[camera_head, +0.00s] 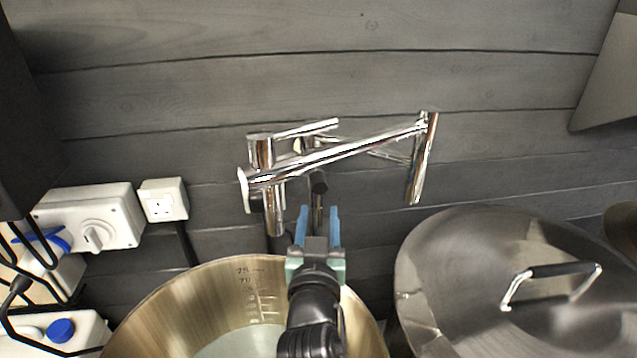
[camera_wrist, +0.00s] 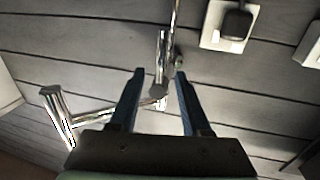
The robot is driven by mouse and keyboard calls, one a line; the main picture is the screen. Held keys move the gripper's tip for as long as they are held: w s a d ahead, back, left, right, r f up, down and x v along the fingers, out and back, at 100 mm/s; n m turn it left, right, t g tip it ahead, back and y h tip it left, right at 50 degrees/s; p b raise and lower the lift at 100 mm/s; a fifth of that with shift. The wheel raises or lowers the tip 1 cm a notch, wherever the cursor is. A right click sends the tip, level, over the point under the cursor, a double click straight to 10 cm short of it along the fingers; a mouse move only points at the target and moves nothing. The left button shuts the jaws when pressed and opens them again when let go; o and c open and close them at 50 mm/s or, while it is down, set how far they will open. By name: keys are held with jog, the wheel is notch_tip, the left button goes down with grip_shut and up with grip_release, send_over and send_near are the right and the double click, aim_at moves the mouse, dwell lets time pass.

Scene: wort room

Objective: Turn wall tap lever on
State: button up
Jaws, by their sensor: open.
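The chrome wall tap (camera_head: 340,158) is mounted on the dark plank wall, with a folding arm reaching right to a hanging spout (camera_head: 423,160). A thin bar, apparently the lever (camera_head: 308,129), points right from the top of its left post. A dark knob-like end (camera_head: 319,182) shows below the arm. My gripper (camera_head: 318,210) is open and empty, below the tap with blue fingers pointing up toward it. In the wrist view, the tap (camera_wrist: 161,70) appears between and beyond my fingertips (camera_wrist: 159,74). The spout (camera_wrist: 58,112) is at left there. I see no clear contact.
An open steel pot (camera_head: 170,310) with volume marks is below my gripper. A lidded steel pot (camera_head: 470,260) with a raised handle is at right. A socket (camera_head: 163,200) and a dial box (camera_head: 95,220) are on the left wall. The upper wall is clear.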

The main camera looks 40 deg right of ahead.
aim_at(320, 192)
jog(key=shift+p+x, duration=1.1)
jog(key=shift+x, duration=2.7)
jog(key=shift+c, duration=0.3)
grip_shut()
